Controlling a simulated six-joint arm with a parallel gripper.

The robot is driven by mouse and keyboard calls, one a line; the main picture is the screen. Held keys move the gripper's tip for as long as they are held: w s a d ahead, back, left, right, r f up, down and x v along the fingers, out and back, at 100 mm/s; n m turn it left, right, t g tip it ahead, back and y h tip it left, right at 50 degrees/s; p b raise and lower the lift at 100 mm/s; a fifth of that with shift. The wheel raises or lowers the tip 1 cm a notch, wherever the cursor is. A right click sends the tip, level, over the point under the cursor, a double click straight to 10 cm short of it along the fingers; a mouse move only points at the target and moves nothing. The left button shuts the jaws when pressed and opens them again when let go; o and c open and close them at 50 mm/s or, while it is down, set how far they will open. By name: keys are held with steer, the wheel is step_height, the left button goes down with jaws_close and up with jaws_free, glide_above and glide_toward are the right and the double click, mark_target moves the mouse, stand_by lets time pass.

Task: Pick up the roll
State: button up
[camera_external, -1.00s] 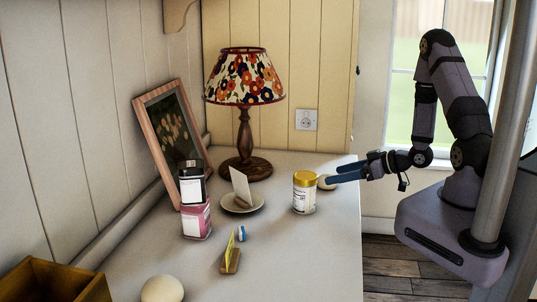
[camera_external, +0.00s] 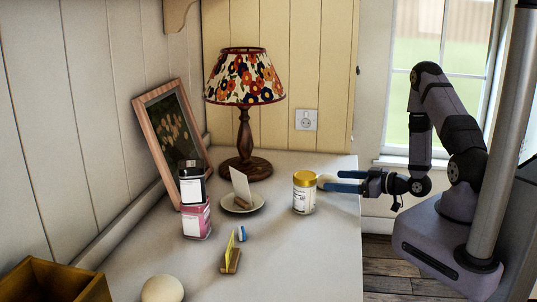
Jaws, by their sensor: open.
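My gripper (camera_external: 333,181) is open at the right edge of the counter, its two blue fingers pointing left.
The jar (camera_external: 304,194) stands close left of the fingertips. A plate (camera_external: 256,206) with a card, a pink-and-black tin (camera_external: 196,218), a lamp (camera_external: 244,140), a picture frame (camera_external: 150,135), a yellow card stand (camera_external: 230,262) and a wooden box (camera_external: 55,283) are farther left. The front right counter is clear.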

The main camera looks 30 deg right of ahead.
mark_target(335, 180)
steer(key=shift+w+p, duration=0.3)
steer(key=shift+w, duration=0.05)
steer(key=shift+d+p+x, duration=0.2)
steer(key=shift+p+x, duration=0.85)
steer(key=shift+x, duration=1.25)
steer(key=shift+f, duration=0.15)
steer(key=c, duration=0.9)
